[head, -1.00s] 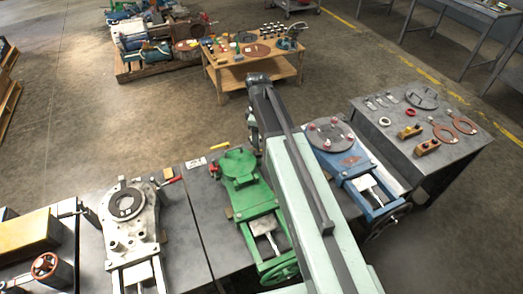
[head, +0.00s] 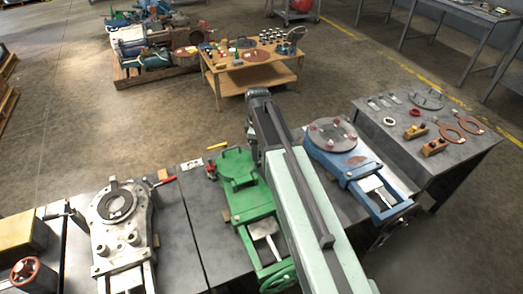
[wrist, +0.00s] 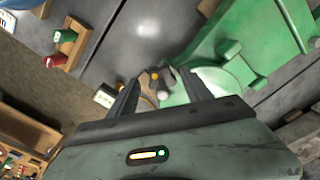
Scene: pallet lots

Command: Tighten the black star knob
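My gripper (wrist: 158,95) shows in the wrist view with its two dark fingers apart. Between and just beyond the fingertips is a small brownish and grey object (wrist: 148,88); I cannot tell whether it is touched. I cannot clearly make out a black star knob in either view. A green machine vise or fixture (head: 247,200) stands on the dark bench, left of my arm in the head view. Its green body (wrist: 245,50) fills the upper right of the wrist view. In the head view my arm hides the gripper's fingers.
A pale grey fixture (head: 118,235) stands to the left and a blue fixture (head: 355,170) to the right. A side table (head: 470,150) holds rings and wooden blocks. A wooden cart (head: 240,85) stands behind, with open floor before it.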

